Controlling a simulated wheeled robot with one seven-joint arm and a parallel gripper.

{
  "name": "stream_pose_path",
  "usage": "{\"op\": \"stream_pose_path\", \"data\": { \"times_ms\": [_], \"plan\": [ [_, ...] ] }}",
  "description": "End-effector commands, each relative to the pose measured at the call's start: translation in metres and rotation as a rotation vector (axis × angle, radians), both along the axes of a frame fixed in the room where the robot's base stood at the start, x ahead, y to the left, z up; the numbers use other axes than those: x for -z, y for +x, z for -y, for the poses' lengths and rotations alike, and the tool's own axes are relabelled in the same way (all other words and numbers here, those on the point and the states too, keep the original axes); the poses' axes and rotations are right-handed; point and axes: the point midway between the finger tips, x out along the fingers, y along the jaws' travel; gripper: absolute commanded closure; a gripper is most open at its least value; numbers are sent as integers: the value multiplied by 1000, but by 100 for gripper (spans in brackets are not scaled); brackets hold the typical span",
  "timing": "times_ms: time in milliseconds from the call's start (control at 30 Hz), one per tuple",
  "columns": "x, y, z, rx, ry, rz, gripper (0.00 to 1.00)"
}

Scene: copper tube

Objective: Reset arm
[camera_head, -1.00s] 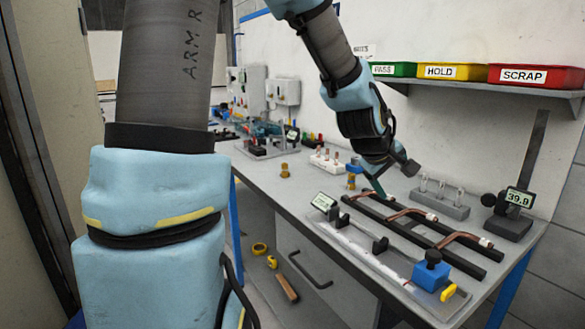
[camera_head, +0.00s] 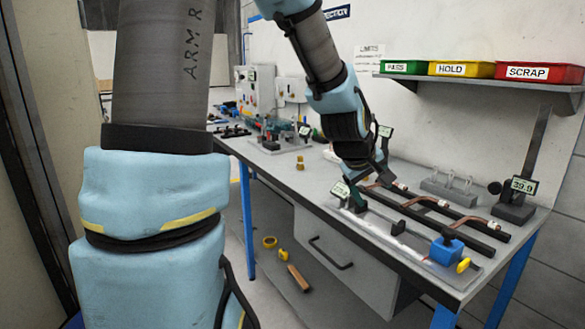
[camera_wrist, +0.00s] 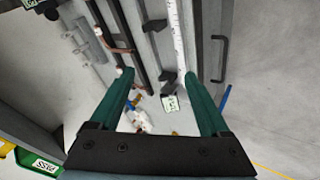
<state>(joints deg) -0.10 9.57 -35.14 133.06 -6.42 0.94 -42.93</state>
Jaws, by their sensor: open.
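My gripper (camera_wrist: 172,100) shows in the wrist view with its two green fingers wide apart and nothing between them. In the head view my gripper (camera_head: 368,190) hangs above the bench near the left end of the black rails, and my wrist partly hides it. Bent copper tubes (camera_head: 427,200) lie across the black rails (camera_head: 460,215) on the bench, apart from my gripper. In the wrist view a copper tube (camera_wrist: 118,50) also shows along the rails at the upper left.
A measuring fixture with a blue block (camera_head: 446,250) stands along the bench's front edge. A gauge reading 39.9 (camera_head: 522,187) stands at the right. Green PASS (camera_head: 400,67), yellow HOLD (camera_head: 455,69) and red SCRAP (camera_head: 535,72) bins sit on the wall shelf.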

Motion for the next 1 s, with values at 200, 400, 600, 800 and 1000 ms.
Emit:
{"op": "stream_pose_path", "data": {
  "times_ms": [200,400,600,800,1000],
  "plan": [
    [33,-5,-52,46,144,-17,20],
    [71,-25,-125,127,325,-75,20],
    [110,-70,-212,255,493,-198,20],
    [122,-98,-246,332,543,-268,20],
    [122,-99,-247,334,544,-270,20]
  ]
}}
